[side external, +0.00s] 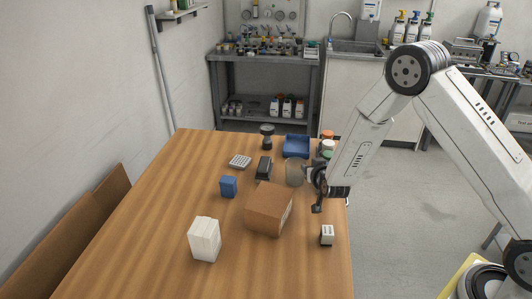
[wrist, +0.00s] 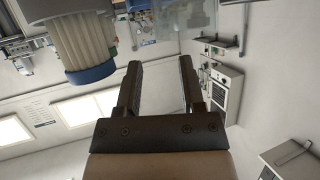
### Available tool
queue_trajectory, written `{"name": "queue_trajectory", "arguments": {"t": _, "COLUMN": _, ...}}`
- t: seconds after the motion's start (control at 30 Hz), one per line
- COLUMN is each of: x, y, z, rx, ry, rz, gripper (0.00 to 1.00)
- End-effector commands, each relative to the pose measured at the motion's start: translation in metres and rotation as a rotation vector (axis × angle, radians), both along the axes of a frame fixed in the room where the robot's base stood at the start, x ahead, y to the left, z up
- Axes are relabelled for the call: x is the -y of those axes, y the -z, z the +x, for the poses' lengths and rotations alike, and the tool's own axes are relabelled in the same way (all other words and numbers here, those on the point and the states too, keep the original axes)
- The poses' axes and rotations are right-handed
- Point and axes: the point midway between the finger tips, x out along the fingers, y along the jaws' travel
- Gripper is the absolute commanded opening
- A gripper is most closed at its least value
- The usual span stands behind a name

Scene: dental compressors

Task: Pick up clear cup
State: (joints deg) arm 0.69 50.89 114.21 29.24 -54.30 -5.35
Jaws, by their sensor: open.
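The clear cup (side external: 294,172) stands upright on the wooden table in the side view, behind the brown box and in front of the blue tray. It looks see-through with a faint tan tint. My gripper (side external: 314,190) is just to the right of the cup, low near the right table edge, and part of it is dark against the arm. In the wrist view my gripper (wrist: 159,75) shows two dark fingers spread apart with nothing between them. I cannot make out the cup for certain in the wrist view.
A brown box (side external: 268,208) sits in front of the cup. A black object (side external: 265,167) stands left of it, a blue tray (side external: 296,146) behind. Bottles (side external: 327,147) stand behind my gripper.

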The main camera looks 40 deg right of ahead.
Motion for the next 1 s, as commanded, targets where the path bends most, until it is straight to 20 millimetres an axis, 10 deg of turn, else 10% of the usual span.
{"name": "queue_trajectory", "arguments": {"t": 1.0, "x": 0.025, "y": 0.023, "z": 0.046, "rx": -0.001, "ry": -0.001, "rz": 0.001, "gripper": 0.5}}
